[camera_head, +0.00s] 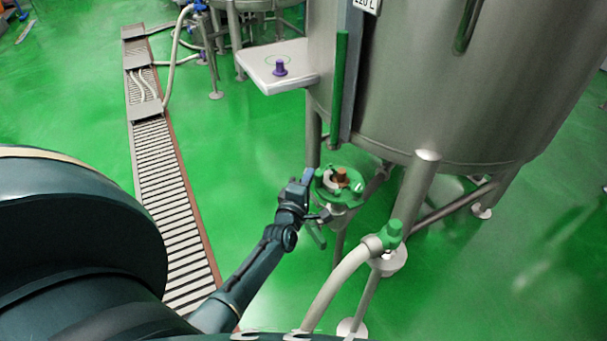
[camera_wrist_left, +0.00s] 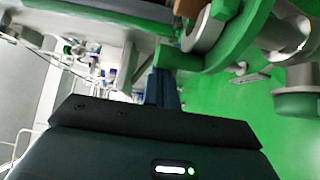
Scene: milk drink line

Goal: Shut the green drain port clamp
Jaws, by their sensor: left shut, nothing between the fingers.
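The green drain port clamp (camera_head: 352,199) is a ring around a port below the big steel tank, with a whitish part and a brown piece inside it. A green handle (camera_head: 317,236) hangs at its lower left. My left gripper (camera_head: 307,175) is shut and empty, close at the left side of the clamp. In the left wrist view the blue-grey fingers (camera_wrist_left: 162,88) are together, just below a green block on the clamp's curved green ring (camera_wrist_left: 240,48). I cannot tell whether they touch it. My right gripper is out of view.
The steel tank (camera_head: 450,90) and its legs stand behind and right of the clamp. A pale hose (camera_head: 338,283) with a green-capped fitting (camera_head: 390,233) stands in front right. A shelf (camera_head: 265,68) with a purple knob is above left. The green floor left of the clamp is clear up to the drain grate (camera_head: 165,175).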

